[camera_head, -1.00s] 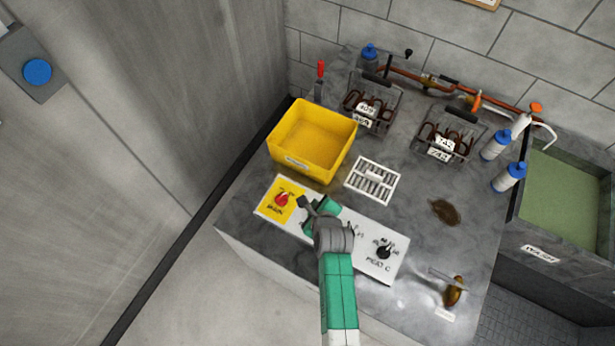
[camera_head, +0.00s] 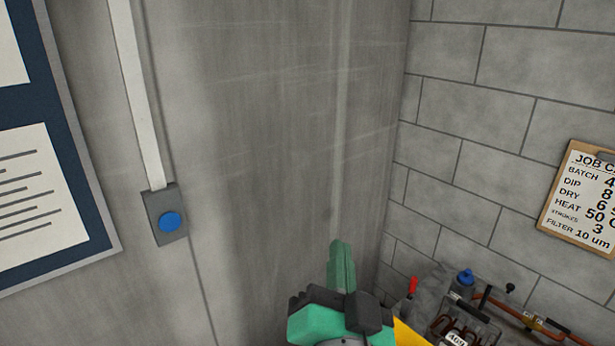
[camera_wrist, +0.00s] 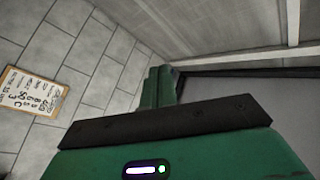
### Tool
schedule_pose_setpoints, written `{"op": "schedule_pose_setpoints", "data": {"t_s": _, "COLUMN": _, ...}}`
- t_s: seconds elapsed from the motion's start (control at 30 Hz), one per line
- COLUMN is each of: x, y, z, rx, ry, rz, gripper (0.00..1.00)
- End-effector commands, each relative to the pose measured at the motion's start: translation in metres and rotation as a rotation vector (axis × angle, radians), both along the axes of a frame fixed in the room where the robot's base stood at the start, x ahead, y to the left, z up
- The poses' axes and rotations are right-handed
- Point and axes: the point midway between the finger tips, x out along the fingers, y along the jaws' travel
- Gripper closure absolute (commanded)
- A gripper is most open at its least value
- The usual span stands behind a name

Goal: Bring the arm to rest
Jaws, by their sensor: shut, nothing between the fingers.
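My gripper (camera_head: 341,266) is in the lower middle of the head view, with its green fingers pointing up in front of the grey wall. Its fingers are together and hold nothing. In the wrist view my gripper (camera_wrist: 159,86) shows its green fingers closed side by side beyond the dark bar. They touch nothing that I can see. The rest of my arm is below the head view's edge.
A blue button (camera_head: 170,222) sits on a wall box at left, near a notice board (camera_head: 110,240). A job clipboard (camera_head: 585,200) hangs at right. The bench's back corner shows a blue-capped bottle (camera_head: 464,283), a rack (camera_head: 462,325) and part of a yellow bin (camera_head: 406,336).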

Motion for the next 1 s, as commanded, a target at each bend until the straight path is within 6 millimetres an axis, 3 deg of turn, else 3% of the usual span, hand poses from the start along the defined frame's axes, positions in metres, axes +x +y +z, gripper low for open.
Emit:
{"op": "schedule_pose_setpoints", "data": {"t_s": 0.03, "x": -0.026, "y": 0.012, "z": 0.039, "rx": -0.116, "ry": -0.082, "rz": -0.018, "gripper": 1.00}}
{"op": "schedule_pose_setpoints", "data": {"t_s": 0.17, "x": -0.106, "y": 0.038, "z": 0.123, "rx": -0.434, "ry": -0.290, "rz": -0.133, "gripper": 1.00}}
{"op": "schedule_pose_setpoints", "data": {"t_s": 0.2, "x": -0.135, "y": 0.043, "z": 0.145, "rx": -0.524, "ry": -0.352, "rz": -0.185, "gripper": 1.00}}
{"op": "schedule_pose_setpoints", "data": {"t_s": 0.23, "x": -0.141, "y": 0.044, "z": 0.177, "rx": -0.550, "ry": -0.363, "rz": -0.200, "gripper": 1.00}}
{"op": "schedule_pose_setpoints", "data": {"t_s": 0.3, "x": -0.134, "y": 0.043, "z": 0.228, "rx": -0.539, "ry": -0.347, "rz": -0.190, "gripper": 1.00}}
{"op": "schedule_pose_setpoints", "data": {"t_s": 0.4, "x": -0.134, "y": 0.044, "z": 0.276, "rx": -0.531, "ry": -0.346, "rz": -0.184, "gripper": 1.00}}
{"op": "schedule_pose_setpoints", "data": {"t_s": 0.5, "x": -0.133, "y": 0.044, "z": 0.311, "rx": -0.525, "ry": -0.345, "rz": -0.179, "gripper": 1.00}}
{"op": "schedule_pose_setpoints", "data": {"t_s": 0.67, "x": -0.133, "y": 0.044, "z": 0.334, "rx": -0.520, "ry": -0.344, "rz": -0.175, "gripper": 1.00}}
{"op": "schedule_pose_setpoints", "data": {"t_s": 1.0, "x": -0.133, "y": 0.044, "z": 0.331, "rx": -0.519, "ry": -0.343, "rz": -0.174, "gripper": 1.00}}
